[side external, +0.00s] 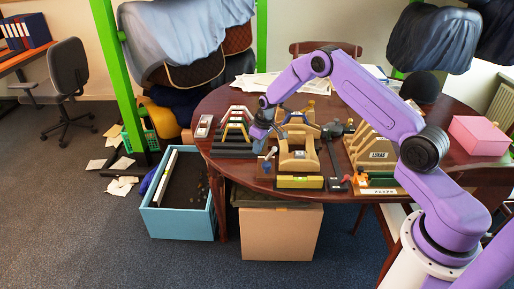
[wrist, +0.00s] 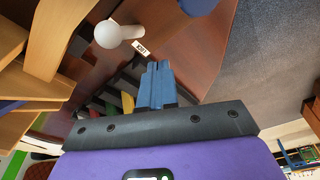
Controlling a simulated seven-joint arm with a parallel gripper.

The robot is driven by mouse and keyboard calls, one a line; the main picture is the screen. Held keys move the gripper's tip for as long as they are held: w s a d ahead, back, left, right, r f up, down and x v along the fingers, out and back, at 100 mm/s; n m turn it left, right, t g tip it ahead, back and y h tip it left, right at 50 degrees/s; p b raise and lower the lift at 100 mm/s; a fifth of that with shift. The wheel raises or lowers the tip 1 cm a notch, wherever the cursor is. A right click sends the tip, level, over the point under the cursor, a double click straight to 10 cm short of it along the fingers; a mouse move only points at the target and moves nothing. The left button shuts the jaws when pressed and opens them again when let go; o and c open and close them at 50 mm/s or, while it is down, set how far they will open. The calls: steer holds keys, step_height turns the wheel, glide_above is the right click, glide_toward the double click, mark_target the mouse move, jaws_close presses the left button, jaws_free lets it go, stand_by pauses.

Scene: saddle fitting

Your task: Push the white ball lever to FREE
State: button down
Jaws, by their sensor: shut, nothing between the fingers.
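The white ball lever (wrist: 108,34) shows in the wrist view at the upper left, with a round white head and a short pale stem. A small white label (wrist: 140,48) with dark lettering lies just beside it; I cannot read it surely. My gripper's blue fingers (wrist: 155,84) are together and empty, below and right of the ball, apart from it in the picture. In the side view my gripper (side external: 259,146) points down at the table's front edge, left of the wooden saddle stand (side external: 298,160).
The round wooden table (side external: 228,171) carries several stands and tools. A stepped rack (side external: 235,132) is left of my gripper, and a yellow-green level (side external: 300,182) lies in front of the stand. A dark clamp (side external: 333,150) is to the right. A blue bin (side external: 180,222) stands on the floor.

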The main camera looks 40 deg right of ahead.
steer(key=shift+w+a+r, duration=0.1)
steer(key=shift+w+r, duration=0.05)
steer(key=shift+r, duration=0.15)
step_height(320, 180, up, 7)
steer(key=shift+f, duration=0.2)
stand_by(0.6)
steer(key=s+a+r+n+g, duration=0.1)
steer(key=s+a+r+n, duration=0.1)
steer(key=s+a+r, duration=0.55)
steer(key=s+a+r+n, duration=0.2)
steer(key=s+a+r, duration=0.3)
steer(key=s+a, duration=0.55)
steer(key=s+d+r+n, duration=0.1)
steer(key=s+d+n, duration=0.1)
steer(key=s, duration=1.2)
steer(key=s+d+r+n+g, duration=0.1)
steer(key=s+d+r+n, duration=0.1)
steer(key=s, duration=1.2)
steer(key=shift+s+d+n, duration=0.25)
steer(key=shift+d+n, duration=0.55)
